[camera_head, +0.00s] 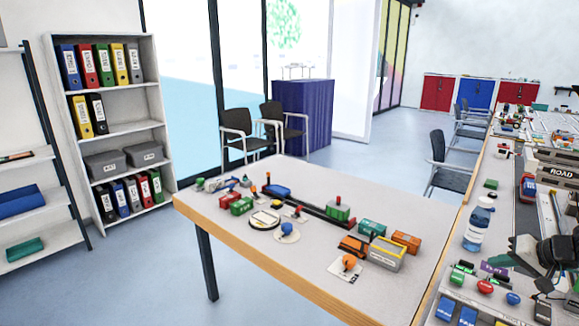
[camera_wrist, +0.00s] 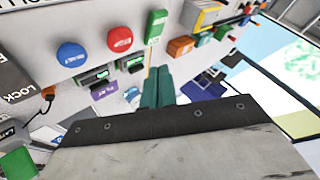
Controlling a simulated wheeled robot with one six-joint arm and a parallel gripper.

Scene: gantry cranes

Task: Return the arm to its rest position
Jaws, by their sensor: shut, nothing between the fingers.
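My gripper (camera_head: 503,260) is at the right edge of the head view, low over the control panel on the long table. In the wrist view its two green fingers (camera_wrist: 158,75) lie side by side and are shut with nothing between them. Near them in the wrist view are a blue push button (camera_wrist: 71,54), a red push button (camera_wrist: 120,39) and a purple label block (camera_wrist: 105,91). Whether the fingertips touch anything cannot be told.
A water bottle (camera_head: 477,226) stands close to my gripper. The white table (camera_head: 320,265) carries several small crane and container models. Black chairs (camera_head: 452,176) stand by the tables. A shelf (camera_head: 125,128) with binders is at the left. Open floor lies at the front left.

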